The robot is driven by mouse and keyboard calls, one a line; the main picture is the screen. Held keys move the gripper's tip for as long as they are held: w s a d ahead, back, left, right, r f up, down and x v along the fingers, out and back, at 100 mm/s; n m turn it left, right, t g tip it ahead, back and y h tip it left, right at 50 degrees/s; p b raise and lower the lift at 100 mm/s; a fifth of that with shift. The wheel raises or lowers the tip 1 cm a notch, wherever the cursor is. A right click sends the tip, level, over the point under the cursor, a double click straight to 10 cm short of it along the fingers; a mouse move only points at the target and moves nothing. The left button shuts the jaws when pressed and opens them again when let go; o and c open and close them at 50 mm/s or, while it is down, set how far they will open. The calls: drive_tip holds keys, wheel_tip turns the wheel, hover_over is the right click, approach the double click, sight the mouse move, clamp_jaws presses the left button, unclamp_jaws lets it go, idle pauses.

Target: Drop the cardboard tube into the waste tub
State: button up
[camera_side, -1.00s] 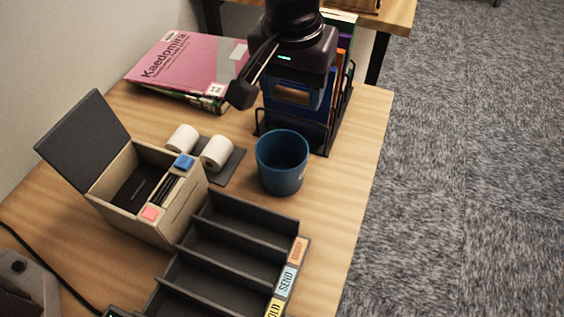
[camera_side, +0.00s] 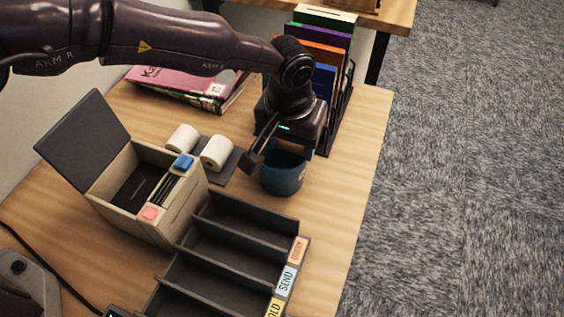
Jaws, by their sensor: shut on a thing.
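The blue tub (camera_side: 283,182) stands upright on the wooden desk, behind the sorter tray. My gripper (camera_side: 280,158) is right over its mouth and hides most of the opening. One dark finger shows at the tub's left rim, and I cannot tell whether it touches. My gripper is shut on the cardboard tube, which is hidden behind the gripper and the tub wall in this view.
Two white rolls (camera_side: 217,152) sit on a dark plate left of the tub. An open-lidded box (camera_side: 150,205) and a dark compartment tray (camera_side: 240,235) stand in front. A file rack (camera_side: 335,120) with upright folders and a pink book (camera_side: 190,90) are behind.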

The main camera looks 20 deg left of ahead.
drive_tip(key=shift+f, duration=0.1)
drive_tip(key=o, duration=1)
drive_tip(key=shift+c, duration=0.2)
wheel_tip(320, 180, up, 13)
drive_tip(key=s, duration=0.1)
drive_tip(key=shift+s, duration=0.25)
drive_tip(key=shift+f, duration=0.1)
